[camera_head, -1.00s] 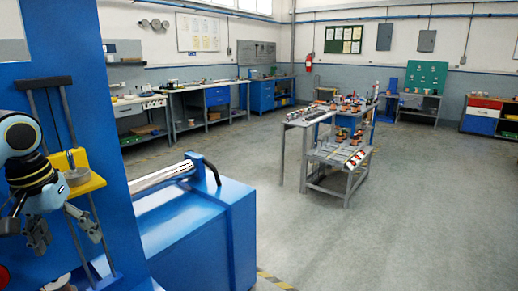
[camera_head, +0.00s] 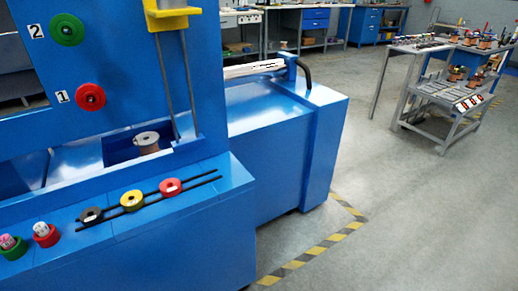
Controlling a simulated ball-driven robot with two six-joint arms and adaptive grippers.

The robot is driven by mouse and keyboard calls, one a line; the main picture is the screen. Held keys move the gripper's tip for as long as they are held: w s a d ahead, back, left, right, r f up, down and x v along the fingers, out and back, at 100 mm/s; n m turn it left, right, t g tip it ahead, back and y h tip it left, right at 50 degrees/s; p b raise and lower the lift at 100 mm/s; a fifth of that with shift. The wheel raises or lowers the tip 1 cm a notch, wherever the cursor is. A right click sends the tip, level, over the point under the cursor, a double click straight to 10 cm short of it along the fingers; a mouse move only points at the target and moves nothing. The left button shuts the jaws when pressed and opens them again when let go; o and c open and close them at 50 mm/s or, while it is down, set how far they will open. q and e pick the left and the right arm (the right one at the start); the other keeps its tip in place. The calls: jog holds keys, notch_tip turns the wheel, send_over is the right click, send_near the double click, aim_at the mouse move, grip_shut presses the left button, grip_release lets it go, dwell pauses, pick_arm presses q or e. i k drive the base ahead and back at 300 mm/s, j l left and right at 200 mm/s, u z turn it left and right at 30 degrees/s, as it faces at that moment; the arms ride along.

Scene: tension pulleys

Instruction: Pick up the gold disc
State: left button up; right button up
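A yellow-gold disc (camera_head: 131,199) with a pale centre sits on the sloped blue front ledge of the machine, at the two dark rails. A black disc (camera_head: 90,215) is to its left and a red disc (camera_head: 170,187) to its right, in the same row. Neither of my grippers shows in this view.
The blue machine (camera_head: 275,150) fills the left and middle. Its upright panel carries a green knob (camera_head: 67,29) and a red knob (camera_head: 90,97). A spool (camera_head: 147,142) sits in a recess. A grey cart (camera_head: 440,90) stands at right; grey floor (camera_head: 410,220) is clear.

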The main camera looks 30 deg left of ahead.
aim_at(133, 201)
jog(key=u, duration=1.95)
